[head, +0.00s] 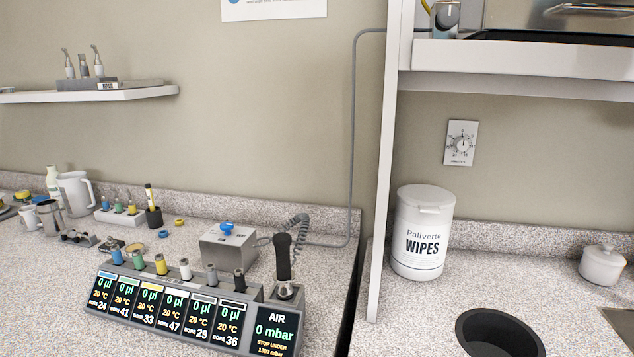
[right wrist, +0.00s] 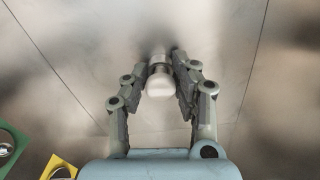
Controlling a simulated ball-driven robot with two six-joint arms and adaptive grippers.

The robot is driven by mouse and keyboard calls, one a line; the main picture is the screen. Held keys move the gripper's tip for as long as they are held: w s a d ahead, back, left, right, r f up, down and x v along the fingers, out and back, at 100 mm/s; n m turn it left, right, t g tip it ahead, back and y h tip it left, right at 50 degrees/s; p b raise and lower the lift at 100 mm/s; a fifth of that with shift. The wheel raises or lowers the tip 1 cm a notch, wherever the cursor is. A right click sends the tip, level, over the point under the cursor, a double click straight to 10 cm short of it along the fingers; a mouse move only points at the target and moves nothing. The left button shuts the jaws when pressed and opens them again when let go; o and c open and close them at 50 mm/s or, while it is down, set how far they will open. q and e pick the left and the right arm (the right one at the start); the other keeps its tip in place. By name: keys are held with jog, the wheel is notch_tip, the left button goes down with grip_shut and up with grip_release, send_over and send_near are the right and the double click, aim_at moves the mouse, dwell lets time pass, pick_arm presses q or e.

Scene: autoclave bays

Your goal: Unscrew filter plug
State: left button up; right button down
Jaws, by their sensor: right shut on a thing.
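The filter plug (right wrist: 160,83) is a rounded white cap with a narrower grey neck behind it, in the middle of the right wrist view. Its neck meets a brushed metal panel (right wrist: 90,45). My right gripper (right wrist: 167,66) is shut on the plug, with one finger on each side and the white end between them. The fingertips are close to the panel; whether they touch it I cannot tell. The plug's thread is hidden. Neither gripper shows in the head view, and my left gripper is in no view.
Green (right wrist: 12,143) and yellow (right wrist: 58,168) plates show at lower left in the wrist view. The head view shows a counter with a multi-channel display unit (head: 190,305), a wipes tub (head: 421,238), a round counter opening (head: 497,340), a wall shelf (head: 130,94) and a white upright post (head: 384,170).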

jog(key=n+p, duration=0.2)
jog(key=n, duration=0.2)
jog(key=shift+r+p, duration=0.2)
jog(key=shift+p, duration=0.1)
jog(key=n+p, duration=0.1)
jog(key=n, duration=0.1)
jog(key=shift+d+f+n, duration=0.1)
jog(key=shift+n, duration=0.2)
jog(key=shift+f, duration=0.1)
jog(key=n+p, duration=0.1)
jog(key=n, duration=0.1)
jog(key=n+p, duration=0.2)
jog(key=shift+r+n, duration=0.2)
jog(key=shift+n, duration=0.2)
jog(key=shift+n+p, duration=0.6)
jog(key=shift+n, duration=0.1)
jog(key=shift+f+n, duration=0.25)
jog(key=shift+n, duration=0.25)
